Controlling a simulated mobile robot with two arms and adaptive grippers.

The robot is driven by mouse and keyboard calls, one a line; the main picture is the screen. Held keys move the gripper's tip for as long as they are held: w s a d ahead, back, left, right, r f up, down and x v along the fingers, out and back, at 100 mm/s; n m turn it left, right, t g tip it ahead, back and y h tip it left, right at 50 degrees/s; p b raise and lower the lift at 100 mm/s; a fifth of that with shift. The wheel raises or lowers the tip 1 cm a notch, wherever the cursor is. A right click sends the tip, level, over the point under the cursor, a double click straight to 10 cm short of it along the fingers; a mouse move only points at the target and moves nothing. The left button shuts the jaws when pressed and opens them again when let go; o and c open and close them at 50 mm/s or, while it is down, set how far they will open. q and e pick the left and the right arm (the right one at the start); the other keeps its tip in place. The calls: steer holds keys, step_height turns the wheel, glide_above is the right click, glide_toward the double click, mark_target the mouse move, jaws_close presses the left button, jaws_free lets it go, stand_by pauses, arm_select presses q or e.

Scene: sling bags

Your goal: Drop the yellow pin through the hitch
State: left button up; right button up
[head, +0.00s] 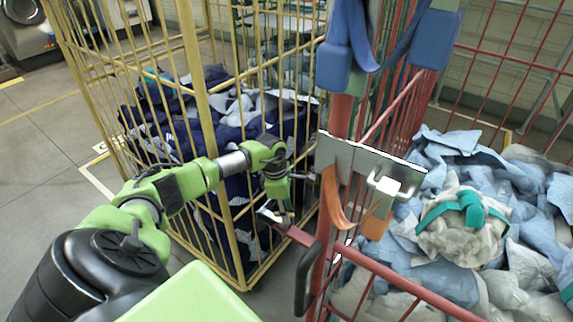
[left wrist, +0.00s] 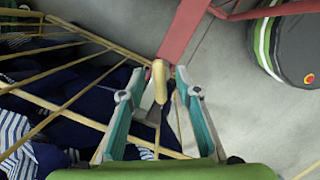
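The yellow pin (left wrist: 158,80) shows in the left wrist view between the fingertips of my left gripper (left wrist: 159,76). The fingers stand apart, with a small gap visible on each side of the pin. Its lower end is hard to make out against a grey metal piece below it. The hitch's red bar (left wrist: 183,32) ends close to the pin. In the head view the red bar (head: 296,234) runs from the red cage towards the yellow cage, and my left gripper (head: 274,211) is at its far end. The pin is not clear there. My right gripper is not in view.
A yellow cage (head: 203,100) with dark blue laundry stands left. A red cage (head: 405,284) with pale blue and white bundles stands right. A metal plate (head: 345,158) and an orange strap (head: 333,205) are on the red cage's post. Grey floor is free at left.

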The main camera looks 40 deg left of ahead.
arm_select(q)
steer(key=r, duration=0.7)
steer(key=shift+s+a+r, duration=0.15)
steer(key=shift+a+r, duration=0.15)
steer(key=shift+a, duration=0.05)
step_height(320, 180, down, 9)
steer(key=shift+d+r, duration=0.1)
steer(key=shift+r, duration=0.05)
steer(key=shift+r+p, duration=0.3)
steer(key=shift+p, duration=0.05)
steer(key=shift+w+r, duration=0.2)
steer(key=shift+d, duration=0.15)
